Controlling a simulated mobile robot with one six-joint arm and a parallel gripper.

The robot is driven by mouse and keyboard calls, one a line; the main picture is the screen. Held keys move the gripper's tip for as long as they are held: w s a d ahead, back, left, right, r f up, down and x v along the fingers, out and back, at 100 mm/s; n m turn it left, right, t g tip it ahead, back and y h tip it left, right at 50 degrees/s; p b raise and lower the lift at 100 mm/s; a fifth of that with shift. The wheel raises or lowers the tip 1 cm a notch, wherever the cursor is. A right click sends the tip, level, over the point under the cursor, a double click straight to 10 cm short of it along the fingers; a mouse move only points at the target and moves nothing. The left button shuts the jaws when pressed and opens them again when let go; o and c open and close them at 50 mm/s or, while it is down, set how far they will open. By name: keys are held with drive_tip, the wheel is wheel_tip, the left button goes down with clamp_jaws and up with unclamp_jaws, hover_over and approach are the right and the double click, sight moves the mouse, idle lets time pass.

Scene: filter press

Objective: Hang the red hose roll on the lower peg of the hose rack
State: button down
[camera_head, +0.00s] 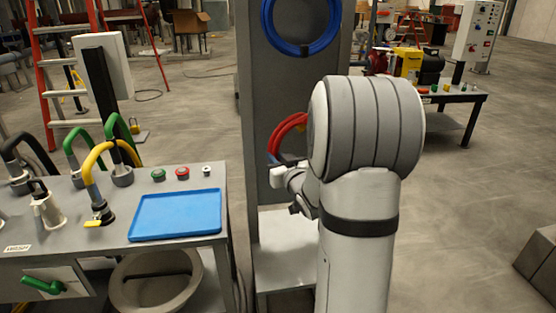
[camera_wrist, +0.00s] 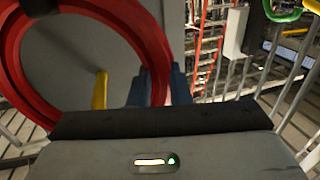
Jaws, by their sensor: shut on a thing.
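The red hose roll (camera_head: 288,128) is held up against the grey hose rack (camera_head: 258,80), partly hidden behind my arm in the head view. In the wrist view the red hose roll (camera_wrist: 140,35) is a large ring at the left. My gripper (camera_wrist: 152,86) is shut on its near right side, with blue-grey fingers. A yellow peg (camera_wrist: 101,90) shows within the ring's opening. I cannot tell whether the ring is around the peg or still in front of its tip. A blue hose roll (camera_head: 302,50) hangs higher on the rack.
A bench (camera_head: 110,248) with a blue tray (camera_head: 176,214), buttons and hose fittings stands left of the rack. A light shelf (camera_head: 285,240) is at the rack's foot. The floor to the right (camera_head: 470,220) is mostly clear.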

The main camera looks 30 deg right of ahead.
drive_tip(key=shift+w+d+p, duration=0.2)
drive_tip(key=shift+w, duration=0.5)
drive_tip(key=shift+w+d+p, duration=0.2)
drive_tip(key=shift+w+p, duration=0.05)
drive_tip(key=shift+w, duration=0.5)
drive_tip(key=shift+w+d+p, duration=0.2)
drive_tip(key=shift+w, duration=0.5)
drive_tip(key=shift+w+f+b, duration=0.15)
drive_tip(key=shift+f+b, duration=0.15)
drive_tip(key=shift+w+d+f+b, duration=0.25)
drive_tip(key=shift+w+b, duration=0.2)
drive_tip(key=shift+b, duration=0.15)
drive_tip(key=c, duration=1.5)
unclamp_jaws()
drive_tip(key=shift+c, duration=0.2)
drive_tip(key=shift+o, duration=1.3)
drive_tip(key=shift+f, duration=0.15)
drive_tip(key=shift+s, duration=0.1)
